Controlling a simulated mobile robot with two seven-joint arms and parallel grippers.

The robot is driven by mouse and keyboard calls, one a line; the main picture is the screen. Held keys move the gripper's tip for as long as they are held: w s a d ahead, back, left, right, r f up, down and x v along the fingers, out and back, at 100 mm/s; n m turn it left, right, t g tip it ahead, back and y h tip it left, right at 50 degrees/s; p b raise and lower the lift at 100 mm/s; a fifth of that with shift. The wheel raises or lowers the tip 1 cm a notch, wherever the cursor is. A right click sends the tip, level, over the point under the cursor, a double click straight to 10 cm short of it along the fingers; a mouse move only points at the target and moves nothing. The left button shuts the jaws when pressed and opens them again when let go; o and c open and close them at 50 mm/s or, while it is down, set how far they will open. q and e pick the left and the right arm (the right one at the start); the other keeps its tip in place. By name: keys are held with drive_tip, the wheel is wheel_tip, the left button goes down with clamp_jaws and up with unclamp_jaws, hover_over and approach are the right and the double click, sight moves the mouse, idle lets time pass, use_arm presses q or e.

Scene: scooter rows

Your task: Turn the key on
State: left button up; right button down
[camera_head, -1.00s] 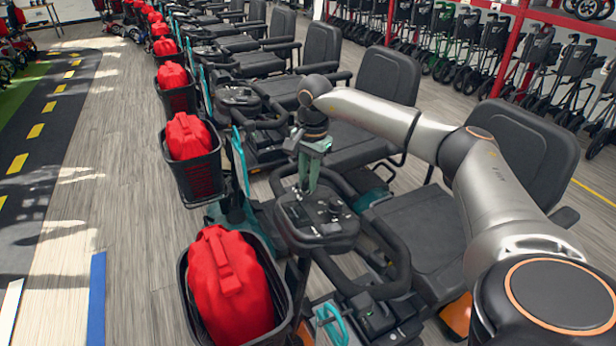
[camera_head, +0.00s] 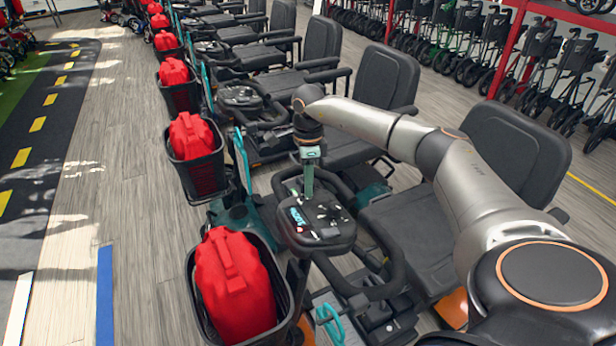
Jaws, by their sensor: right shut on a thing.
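The nearest scooter's dark control console (camera_head: 325,232) sits at the middle of the head view, between looped black handlebars. Its small display (camera_head: 297,216) is lit blue-white, and a small red light glows just below it. My right gripper (camera_head: 308,194) points straight down at the far part of the console, its green fingers seen edge-on. It is shut on the key, which is too small and too covered by the fingers to make out. My left gripper is not in view.
A basket (camera_head: 290,312) with a red bag (camera_head: 233,285) stands in front of this scooter. Its black seat (camera_head: 515,150) is on the right, beyond my arm. More scooters line up behind. Open wooden floor (camera_head: 135,200) lies to the left.

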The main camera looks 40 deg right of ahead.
drive_tip(key=shift+r+m+p, duration=0.1)
drive_tip(key=shift+m+p, duration=0.3)
drive_tip(key=shift+m, duration=0.7)
drive_tip(key=c, duration=0.8)
unclamp_jaws()
wheel_tip(320, 180, up, 12)
drive_tip(key=shift+w+d+r+b, duration=0.2)
drive_tip(key=shift+w+d+b, duration=0.15)
drive_tip(key=shift+d+b, duration=0.1)
